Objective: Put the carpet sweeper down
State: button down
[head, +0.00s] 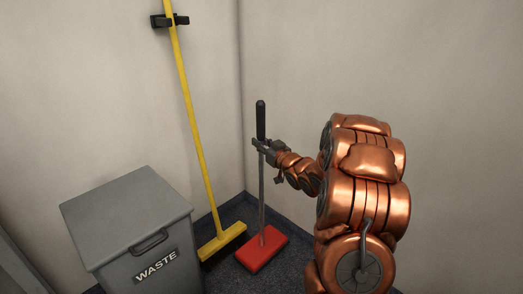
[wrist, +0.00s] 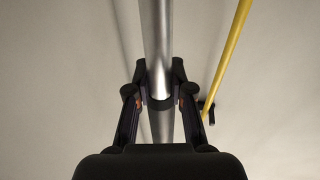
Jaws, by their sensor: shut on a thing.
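The carpet sweeper (head: 262,250) has a red head, a thin grey metal pole and a black grip at the top. It stands nearly upright in the room's corner, its head at the dark floor; I cannot tell whether it bears fully on it. My gripper (head: 262,146) is shut on the pole just below the black grip. In the wrist view the metal pole (wrist: 156,40) runs between the two fingers of my gripper (wrist: 159,95), which close around it.
A yellow broom (head: 195,120) leans left of the sweeper, held by a black wall clip (head: 161,21). Its head is close to the sweeper's head. A grey waste bin (head: 125,220) stands at the left. Walls meet behind the sweeper. Dark floor (head: 235,212) shows around the heads.

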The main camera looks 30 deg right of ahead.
jog(key=shift+f+b, duration=0.35)
jog(key=shift+f, duration=0.3)
jog(key=c, duration=1)
grip_release()
jog(key=shift+c, duration=0.2)
jog(key=shift+s, duration=0.1)
jog(key=s+p, duration=0.3)
jog(key=s, duration=0.9)
jog(key=shift+d, duration=0.15)
jog(key=shift+w+f, duration=0.1)
